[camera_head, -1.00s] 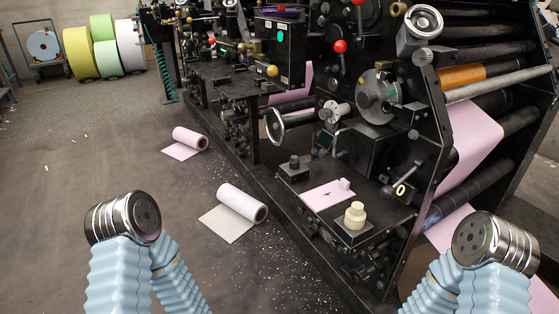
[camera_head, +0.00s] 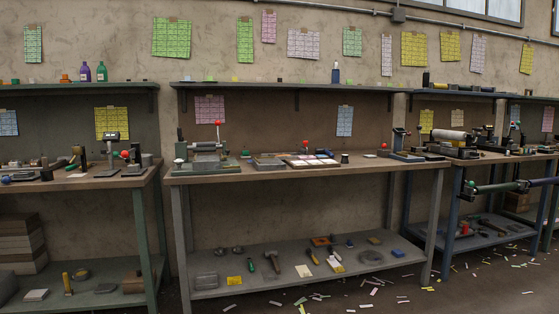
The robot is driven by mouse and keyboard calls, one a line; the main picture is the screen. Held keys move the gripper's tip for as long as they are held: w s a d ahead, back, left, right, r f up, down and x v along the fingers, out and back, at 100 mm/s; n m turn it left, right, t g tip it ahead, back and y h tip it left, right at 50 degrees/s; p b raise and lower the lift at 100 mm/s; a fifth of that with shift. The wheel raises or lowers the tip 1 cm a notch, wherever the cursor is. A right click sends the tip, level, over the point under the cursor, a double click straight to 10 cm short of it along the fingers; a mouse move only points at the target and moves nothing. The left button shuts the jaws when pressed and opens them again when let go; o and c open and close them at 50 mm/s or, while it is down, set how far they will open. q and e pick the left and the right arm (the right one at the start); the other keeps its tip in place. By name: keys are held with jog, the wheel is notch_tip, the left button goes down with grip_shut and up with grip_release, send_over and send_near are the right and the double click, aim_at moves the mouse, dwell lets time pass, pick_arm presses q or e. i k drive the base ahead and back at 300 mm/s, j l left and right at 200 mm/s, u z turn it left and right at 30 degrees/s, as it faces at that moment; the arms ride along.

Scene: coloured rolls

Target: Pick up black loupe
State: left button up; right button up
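A small black upright object (camera_head: 345,158) stands on the top of the middle workbench (camera_head: 215,177), right of a board with white sheets. It may be the black loupe, but it is too small to tell.
A press with a red knob (camera_head: 207,150) and a framed board (camera_head: 310,160) are on the middle bench. Its lower shelf (camera_head: 225,289) holds hand tools. Other benches stand left (camera_head: 95,183) and right (camera_head: 460,160). Paper scraps (camera_head: 300,300) litter the floor.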

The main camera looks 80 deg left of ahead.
aim_at(345, 160)
jog(key=u, duration=2.4)
